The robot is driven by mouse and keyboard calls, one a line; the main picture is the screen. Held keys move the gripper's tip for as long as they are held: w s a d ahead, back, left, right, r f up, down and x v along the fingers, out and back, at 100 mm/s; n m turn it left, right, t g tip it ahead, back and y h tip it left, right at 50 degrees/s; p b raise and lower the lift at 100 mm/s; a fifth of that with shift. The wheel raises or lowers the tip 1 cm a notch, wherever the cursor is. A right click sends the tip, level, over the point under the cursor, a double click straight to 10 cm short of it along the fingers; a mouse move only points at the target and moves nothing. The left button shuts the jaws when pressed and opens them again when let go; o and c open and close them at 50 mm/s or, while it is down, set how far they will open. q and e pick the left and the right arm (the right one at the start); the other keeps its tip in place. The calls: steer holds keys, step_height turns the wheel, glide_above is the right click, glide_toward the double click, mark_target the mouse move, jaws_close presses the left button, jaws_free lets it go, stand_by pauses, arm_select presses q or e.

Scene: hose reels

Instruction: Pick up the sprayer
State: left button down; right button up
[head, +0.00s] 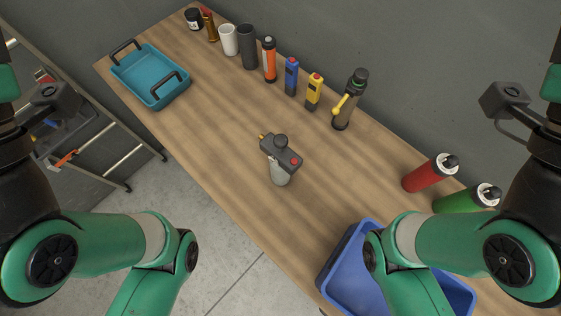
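A small bottle-like device (281,160) stands near the middle of the wooden bench. It has a light grey body, a dark grey head with a round knob, a red button and a yellow nozzle tip pointing left; it looks like a sprayer. A taller dark bottle (349,101) with a green-ringed top and a yellow lever stands by the wall; I cannot tell for sure which of the two is the sprayer. Nothing touches either one. My green arms show at the lower left and lower right, but both grippers are out of view.
A teal tray (172,97) sits at the bench's far left end and a blue bin (338,262) at the near right. Along the wall stand an orange tube (269,60), blue and yellow devices, cups, and red (426,174) and green canisters. The bench middle is mostly clear.

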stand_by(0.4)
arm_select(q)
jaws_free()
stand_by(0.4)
